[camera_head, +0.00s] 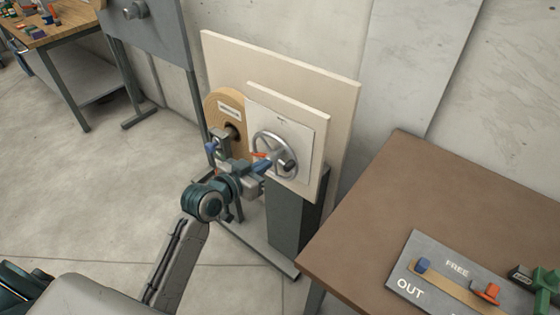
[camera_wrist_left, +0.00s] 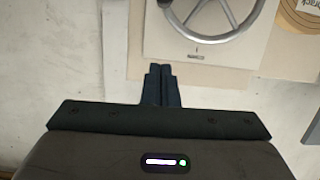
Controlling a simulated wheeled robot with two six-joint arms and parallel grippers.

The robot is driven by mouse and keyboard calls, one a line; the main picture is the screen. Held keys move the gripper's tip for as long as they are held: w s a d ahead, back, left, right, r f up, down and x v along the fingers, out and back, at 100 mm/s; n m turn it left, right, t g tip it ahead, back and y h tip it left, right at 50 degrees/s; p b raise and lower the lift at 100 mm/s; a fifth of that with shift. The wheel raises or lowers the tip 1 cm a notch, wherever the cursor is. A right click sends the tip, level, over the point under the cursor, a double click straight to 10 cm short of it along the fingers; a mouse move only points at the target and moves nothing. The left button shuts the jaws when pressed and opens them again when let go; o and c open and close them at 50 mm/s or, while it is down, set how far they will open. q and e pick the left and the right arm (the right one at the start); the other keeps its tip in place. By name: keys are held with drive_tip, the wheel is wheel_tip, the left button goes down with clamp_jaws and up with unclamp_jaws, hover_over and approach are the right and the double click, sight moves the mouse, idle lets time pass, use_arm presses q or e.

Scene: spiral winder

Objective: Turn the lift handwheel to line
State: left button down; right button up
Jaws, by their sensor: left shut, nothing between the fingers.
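The lift handwheel (camera_head: 256,140) is a grey spoked wheel on a pale panel (camera_head: 312,126), with a red mark at its left and a dark knob at its lower right. A small dark mark is on the panel above the wheel. In the left wrist view the handwheel (camera_wrist_left: 214,36) is cut off by the top edge, and the small mark (camera_wrist_left: 198,57) shows below its rim. My left gripper (camera_head: 268,164) is at the wheel's lower left in the head view. Its fingers (camera_wrist_left: 161,72) are together and empty, beside the rim in the wrist view; contact cannot be told. My right gripper is out of view.
A tan labelled disc (camera_head: 223,103) is mounted left of the panel. A brown table (camera_head: 400,190) at the right carries a grey board (camera_head: 408,287) marked FREE and OUT. A wooden bench (camera_head: 72,22) stands at the far left. Open floor lies at the left.

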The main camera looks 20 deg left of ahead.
use_arm(q)
drive_tip(key=p, duration=0.3)
hover_over(292, 164)
drive_tip(key=s+a, duration=0.2)
wheel_tip(292, 164, down, 2)
drive_tip(key=shift+s+d+f, duration=0.1)
drive_tip(key=shift+d+f, duration=0.05)
drive_tip(key=shift+f, duration=0.95)
drive_tip(key=shift+d+f, duration=0.1)
drive_tip(key=shift+f, duration=1)
drive_tip(key=shift+s+d+f+b, duration=0.1)
drive_tip(key=shift+s+f+b, duration=0.05)
drive_tip(key=shift+f+b, duration=0.6)
drive_tip(key=shift+d, duration=0.1)
